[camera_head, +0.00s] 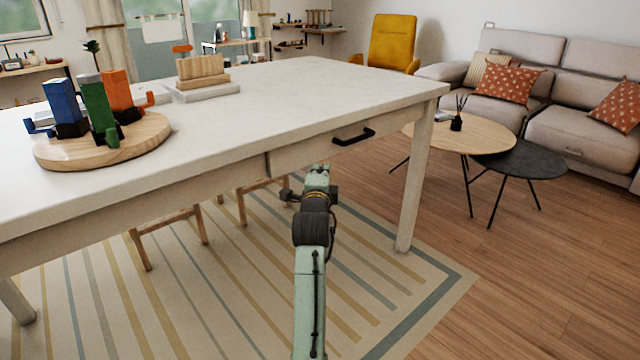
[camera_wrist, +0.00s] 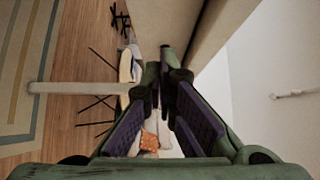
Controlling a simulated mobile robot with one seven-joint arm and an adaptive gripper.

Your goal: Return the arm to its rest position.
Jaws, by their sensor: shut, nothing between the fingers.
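My arm reaches up from the bottom of the head view, in front of the table's long side. My gripper (camera_head: 318,171) is at its far end, below the drawer front and close to it; its fingers are too small to make out there. In the wrist view my gripper (camera_wrist: 164,76) has its two purple-padded fingers converging at the tips, shut with nothing held. I cannot tell whether any part of the arm touches the table.
The white table (camera_head: 300,95) has a drawer with a black handle (camera_head: 353,137). A round wooden board (camera_head: 60,156) holds blue, green and orange figures. Stools stand under the table. A round wooden coffee table (camera_head: 480,135) and grey sofa are at right. Floor at lower right is clear.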

